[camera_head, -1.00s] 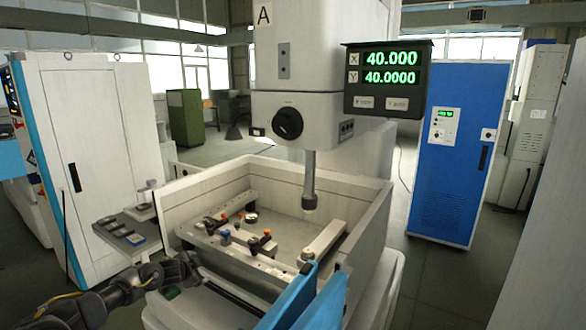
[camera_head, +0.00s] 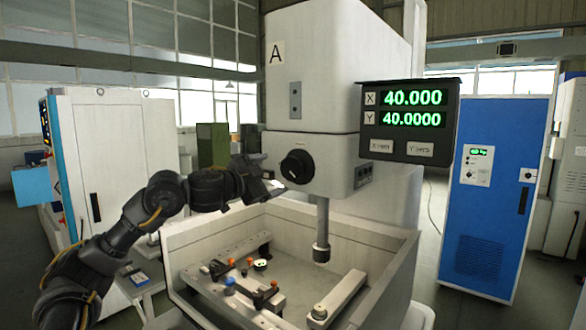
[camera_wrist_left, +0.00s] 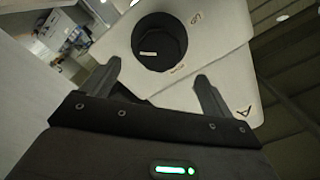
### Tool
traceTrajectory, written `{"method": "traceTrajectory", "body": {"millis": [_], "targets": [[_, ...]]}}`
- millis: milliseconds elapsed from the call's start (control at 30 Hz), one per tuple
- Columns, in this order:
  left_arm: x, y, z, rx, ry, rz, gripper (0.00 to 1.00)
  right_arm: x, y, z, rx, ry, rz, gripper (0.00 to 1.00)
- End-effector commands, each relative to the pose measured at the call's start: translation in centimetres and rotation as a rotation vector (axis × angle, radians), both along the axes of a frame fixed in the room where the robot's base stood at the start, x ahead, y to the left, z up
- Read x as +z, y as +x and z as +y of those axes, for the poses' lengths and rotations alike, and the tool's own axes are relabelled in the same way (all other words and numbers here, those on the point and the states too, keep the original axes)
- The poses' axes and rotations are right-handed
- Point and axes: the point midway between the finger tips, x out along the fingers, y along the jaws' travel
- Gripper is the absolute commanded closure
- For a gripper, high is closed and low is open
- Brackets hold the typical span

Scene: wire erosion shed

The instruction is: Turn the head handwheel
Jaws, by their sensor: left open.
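The head handwheel (camera_head: 297,166) is a round black knob with a pale mark on the front of the grey machine head (camera_head: 335,165). It also shows in the left wrist view (camera_wrist_left: 160,42), beyond the fingertips and near the upper middle. My left gripper (camera_head: 272,186) is just left of the handwheel and slightly lower in the head view. In the left wrist view its two fingers (camera_wrist_left: 158,80) stand wide apart with nothing between them, and the handwheel lies ahead of the gap. I see no contact. My right gripper is not in view.
Below the head, a spindle (camera_head: 322,230) hangs over an open work tank (camera_head: 215,225) with clamps inside. A readout box (camera_head: 408,120) juts out right of the head. A white cabinet (camera_head: 120,160) stands left and a blue cabinet (camera_head: 495,190) right.

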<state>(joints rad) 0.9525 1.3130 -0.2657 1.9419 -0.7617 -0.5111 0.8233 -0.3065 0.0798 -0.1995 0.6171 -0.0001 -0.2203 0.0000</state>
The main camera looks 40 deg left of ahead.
Motion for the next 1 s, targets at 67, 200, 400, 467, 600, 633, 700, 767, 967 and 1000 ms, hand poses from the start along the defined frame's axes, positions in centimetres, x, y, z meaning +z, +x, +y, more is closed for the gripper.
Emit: {"method": "traceTrajectory", "body": {"millis": [67, 200, 400, 467, 600, 633, 700, 767, 967, 1000], "targets": [[0.3, 1.4, 0.0, -0.001, -0.005, 0.003, 0.13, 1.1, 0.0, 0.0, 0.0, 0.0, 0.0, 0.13], [0.4, 4.1, 0.0, 0.0, -0.005, 0.003, 0.13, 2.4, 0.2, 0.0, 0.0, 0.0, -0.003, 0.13], [0.4, 7.4, 0.2, 0.001, -0.004, 0.002, 0.13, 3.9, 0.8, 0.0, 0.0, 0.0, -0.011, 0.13], [0.3, 8.1, 0.3, 0.002, -0.002, 0.003, 0.13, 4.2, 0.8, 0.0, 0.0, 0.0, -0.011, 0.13], [0.2, 9.1, 0.3, 0.002, -0.001, 0.002, 0.13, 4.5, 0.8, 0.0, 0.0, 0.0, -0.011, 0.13], [0.1, 9.2, 0.3, 0.002, -0.001, 0.002, 0.13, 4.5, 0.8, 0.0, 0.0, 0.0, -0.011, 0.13], [0.0, 9.4, 0.3, 0.002, 0.0, 0.002, 0.13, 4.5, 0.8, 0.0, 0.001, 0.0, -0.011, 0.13], [0.0, 9.4, 0.3, 0.002, 0.001, 0.001, 0.13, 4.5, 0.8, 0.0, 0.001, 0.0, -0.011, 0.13], [0.0, 9.4, 0.3, 0.002, 0.001, 0.001, 0.17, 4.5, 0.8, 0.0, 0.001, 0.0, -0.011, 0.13], [0.0, 9.4, 0.3, 0.002, 0.001, 0.001, 0.23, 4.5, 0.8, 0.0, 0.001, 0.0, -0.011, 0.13]]}}
